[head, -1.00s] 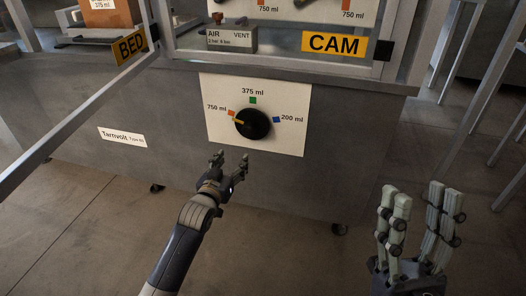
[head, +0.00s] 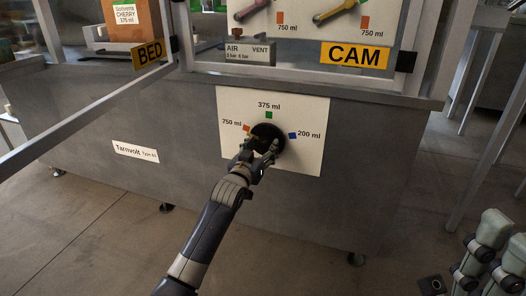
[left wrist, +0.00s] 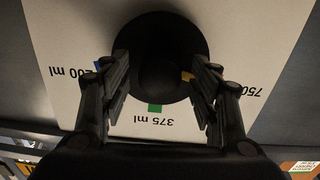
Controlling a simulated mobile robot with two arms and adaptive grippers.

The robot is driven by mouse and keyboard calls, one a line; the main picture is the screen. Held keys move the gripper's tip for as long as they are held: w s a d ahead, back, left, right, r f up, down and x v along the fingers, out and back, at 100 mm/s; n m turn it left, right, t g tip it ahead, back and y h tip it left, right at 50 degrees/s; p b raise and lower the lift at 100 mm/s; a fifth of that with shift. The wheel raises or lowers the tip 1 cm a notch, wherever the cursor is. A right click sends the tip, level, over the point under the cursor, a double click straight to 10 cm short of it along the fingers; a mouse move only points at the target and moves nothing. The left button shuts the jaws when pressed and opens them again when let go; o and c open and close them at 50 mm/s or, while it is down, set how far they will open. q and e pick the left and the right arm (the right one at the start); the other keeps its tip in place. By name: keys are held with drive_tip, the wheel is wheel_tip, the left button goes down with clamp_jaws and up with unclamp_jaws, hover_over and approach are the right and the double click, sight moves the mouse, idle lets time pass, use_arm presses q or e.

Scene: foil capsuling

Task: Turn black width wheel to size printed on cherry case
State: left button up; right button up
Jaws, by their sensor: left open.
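The black width wheel (head: 267,132) sits on a white plate (head: 310,160) marked 750 ml, 375 ml and 200 ml. In the left wrist view, the wheel's (left wrist: 160,25) yellow pointer mark (left wrist: 187,76) lies on the 750 ml side. My left gripper (head: 262,148) is at the wheel; in its wrist view the open fingers (left wrist: 160,85) stand on either side of the knob. I cannot tell whether they touch it. The cherry case (head: 124,32), at the upper left, has a label reading CHERRY 375 ml. My right gripper (head: 490,262) is partly cut off at the lower right.
The 375 ml mark (head: 268,115) is green and the 200 ml mark (head: 292,135) blue. Above are a metal frame, a CAM sign (head: 355,55), a BED sign (head: 149,54) and an AIR/VENT block (head: 249,52). The floor in front is clear.

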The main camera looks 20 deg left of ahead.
use_arm(q)
drive_tip(key=shift+w, duration=0.6)
drive_tip(key=shift+c, duration=0.5)
drive_tip(key=c, duration=1)
drive_tip(key=shift+o, duration=0.2)
